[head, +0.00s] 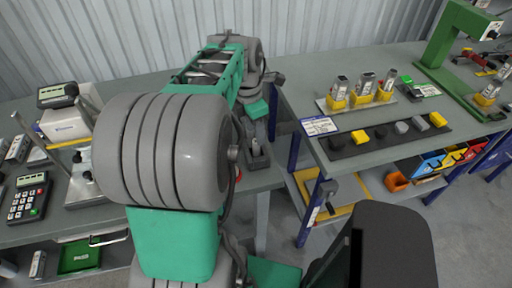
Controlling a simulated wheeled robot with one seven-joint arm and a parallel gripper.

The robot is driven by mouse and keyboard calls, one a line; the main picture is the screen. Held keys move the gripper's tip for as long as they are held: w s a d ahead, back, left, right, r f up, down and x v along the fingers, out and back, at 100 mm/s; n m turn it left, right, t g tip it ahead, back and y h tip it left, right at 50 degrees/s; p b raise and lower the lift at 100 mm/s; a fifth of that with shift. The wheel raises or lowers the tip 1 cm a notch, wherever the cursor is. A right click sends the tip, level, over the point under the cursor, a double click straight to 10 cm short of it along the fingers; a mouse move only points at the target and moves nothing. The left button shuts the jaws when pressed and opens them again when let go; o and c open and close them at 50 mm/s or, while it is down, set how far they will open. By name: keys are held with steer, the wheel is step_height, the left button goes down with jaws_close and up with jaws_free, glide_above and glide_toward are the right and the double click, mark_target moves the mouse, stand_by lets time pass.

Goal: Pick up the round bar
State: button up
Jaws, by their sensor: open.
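I cannot make out the round bar with certainty; no plain bar stands out, and my own arm hides much of the left table (150,242). My arm reaches forward over that table from the bottom centre. My gripper (258,158) hangs low near the table's right end, small and partly covered by the arm, and its jaws are open. Nothing shows between them. What lies directly behind the big grey arm joint is hidden.
A measuring stand (86,180) and a keypad box (28,197) stand at left. Across a floor gap, the right table (350,180) carries yellow-based holders (362,92), a black mat (385,146) with several small blocks, and a green press (452,40). Coloured bins sit below.

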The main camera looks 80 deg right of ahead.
mark_target(256, 149)
steer(key=f, duration=0.3)
steer(key=f+p, duration=0.1)
steer(key=f, duration=0.2)
steer(key=shift+s+d+f, duration=0.1)
steer(key=shift+s+d, duration=0.05)
steer(key=shift+d, duration=0.05)
jaws_close()
